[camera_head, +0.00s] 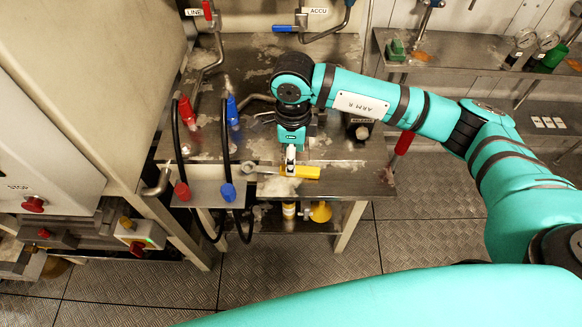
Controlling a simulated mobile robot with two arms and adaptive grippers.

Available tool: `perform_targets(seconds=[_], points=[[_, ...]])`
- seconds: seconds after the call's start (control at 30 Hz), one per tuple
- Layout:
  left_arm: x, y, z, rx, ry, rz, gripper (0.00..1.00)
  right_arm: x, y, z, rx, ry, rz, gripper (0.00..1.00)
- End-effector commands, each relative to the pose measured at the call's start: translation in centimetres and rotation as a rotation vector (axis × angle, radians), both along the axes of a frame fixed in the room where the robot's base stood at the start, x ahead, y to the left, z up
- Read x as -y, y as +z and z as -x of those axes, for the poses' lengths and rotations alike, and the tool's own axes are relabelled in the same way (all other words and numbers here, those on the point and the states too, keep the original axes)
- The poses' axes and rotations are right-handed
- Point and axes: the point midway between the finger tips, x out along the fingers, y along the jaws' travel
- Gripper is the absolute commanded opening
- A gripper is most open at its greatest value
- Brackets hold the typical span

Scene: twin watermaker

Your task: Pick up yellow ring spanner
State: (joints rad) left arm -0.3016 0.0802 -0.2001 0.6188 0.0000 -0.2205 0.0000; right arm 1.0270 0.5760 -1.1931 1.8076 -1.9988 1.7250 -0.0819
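The yellow ring spanner (305,172) lies level at the front of the metal bench, its yellow part to the right. A grey metal part with a round end (250,167) reaches left from it and looks like the ring end. My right gripper (290,166) points down from the arm marked ARM-R, with its fingertips at the left end of the yellow part. The fingers overlap the spanner, and I cannot tell whether they are closed on it. My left gripper is not in view.
The metal bench (345,181) has a stand with red (182,191) and blue (228,192) hose fittings left of the spanner. A red-handled lever (403,143) stands right. Yellow items (320,211) sit on the lower shelf. The chequered floor in front is clear.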

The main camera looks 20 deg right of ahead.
Motion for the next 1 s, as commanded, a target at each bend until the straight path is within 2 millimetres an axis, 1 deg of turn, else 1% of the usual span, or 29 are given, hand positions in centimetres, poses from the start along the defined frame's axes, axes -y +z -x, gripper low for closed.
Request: perform_targets(seconds=[0.03,0.1,0.23,0.33,0.5,0.53,0.9,0.93,1.0], points=[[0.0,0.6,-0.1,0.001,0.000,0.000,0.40,-0.2,-0.7,0.3,-0.006,0.000,0.001,0.52],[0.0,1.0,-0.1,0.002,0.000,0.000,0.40,-0.5,-1.7,0.5,-0.006,0.000,0.001,0.52],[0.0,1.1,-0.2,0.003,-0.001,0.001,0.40,-0.4,-3.4,0.4,-0.003,-0.001,0.000,0.52],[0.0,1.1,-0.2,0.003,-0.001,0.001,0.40,-0.4,-3.8,0.3,-0.001,0.001,0.000,0.52],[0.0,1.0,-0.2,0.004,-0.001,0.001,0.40,-0.4,-3.8,0.3,-0.001,0.001,0.000,0.52],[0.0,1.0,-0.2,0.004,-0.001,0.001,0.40,-0.4,-3.8,0.3,-0.001,0.001,0.000,0.51],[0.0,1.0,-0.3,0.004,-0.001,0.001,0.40,-0.4,-3.8,0.3,-0.001,0.000,0.000,0.02],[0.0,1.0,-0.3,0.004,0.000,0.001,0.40,-0.4,-3.8,0.3,-0.001,0.000,0.000,0.00],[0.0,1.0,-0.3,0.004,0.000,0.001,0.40,-0.4,-3.8,0.3,-0.001,0.000,0.000,0.00]])
